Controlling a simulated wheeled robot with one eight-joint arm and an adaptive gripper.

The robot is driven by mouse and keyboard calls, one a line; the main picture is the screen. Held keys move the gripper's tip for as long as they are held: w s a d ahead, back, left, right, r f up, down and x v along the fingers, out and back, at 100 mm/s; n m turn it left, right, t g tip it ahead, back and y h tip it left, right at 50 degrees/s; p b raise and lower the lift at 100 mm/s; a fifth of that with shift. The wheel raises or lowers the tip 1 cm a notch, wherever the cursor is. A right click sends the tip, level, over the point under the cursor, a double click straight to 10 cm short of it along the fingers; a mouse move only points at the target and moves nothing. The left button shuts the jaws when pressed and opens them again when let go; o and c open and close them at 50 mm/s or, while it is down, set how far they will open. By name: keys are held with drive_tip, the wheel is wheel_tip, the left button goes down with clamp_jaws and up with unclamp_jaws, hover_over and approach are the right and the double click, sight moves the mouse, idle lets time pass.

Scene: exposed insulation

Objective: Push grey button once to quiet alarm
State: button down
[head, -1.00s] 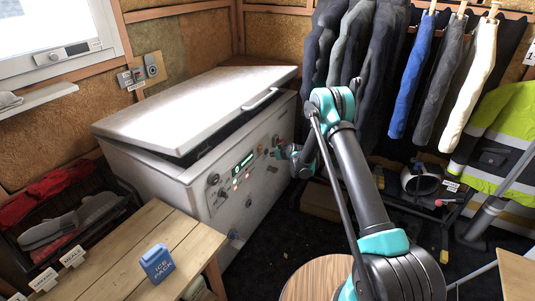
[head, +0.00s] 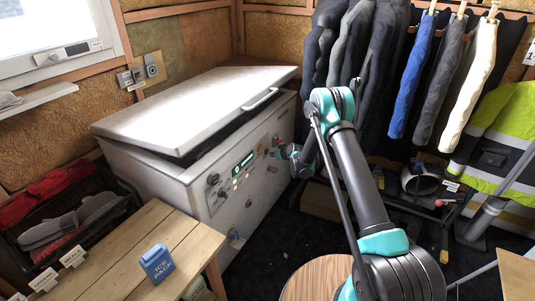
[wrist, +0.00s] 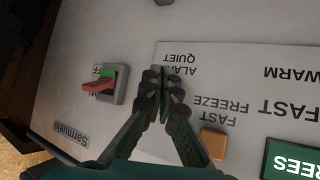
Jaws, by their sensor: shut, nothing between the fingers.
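The chest freezer (head: 130,165) stands in the middle of the head view, its lid (head: 195,100) slightly raised. Its front control panel (head: 240,175) faces my arm. In the wrist view the panel lettering is upside down. My gripper (wrist: 165,80) is shut and empty, its fingertips over the panel beside the "ALARM QUIET" label (wrist: 181,64). No grey button shows clearly near that label; the fingers may cover it. I cannot tell whether the fingertips touch the panel. In the head view my gripper (head: 280,153) is small at the panel's right end.
In the wrist view a red-and-green rocker switch (wrist: 102,84) lies left of the fingers. An orange button (wrist: 213,143) by "FAST FREEZE" lies lower right. A wooden bench with a blue ice pack (head: 157,263) stands front left. Hanging clothes (head: 350,50) are behind my arm.

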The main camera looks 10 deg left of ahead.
drive_tip(key=shift+a, duration=0.15)
drive_tip(key=shift+w+a, duration=0.15)
drive_tip(key=shift+a, duration=0.1)
drive_tip(key=shift+w+a, duration=0.2)
drive_tip(key=shift+a, duration=0.35)
idle(0.9)
idle(0.3)
drive_tip(key=shift+s+d, duration=0.2)
drive_tip(key=shift+d, duration=0.3)
drive_tip(key=shift+s+d, duration=0.2)
drive_tip(key=shift+d, duration=0.25)
drive_tip(key=shift+s+d, duration=0.3)
drive_tip(key=shift+d, duration=0.5)
drive_tip(key=shift+s+d, duration=0.25)
drive_tip(key=shift+d, duration=0.5)
drive_tip(key=shift+s+d, duration=0.3)
drive_tip(key=shift+d, duration=0.5)
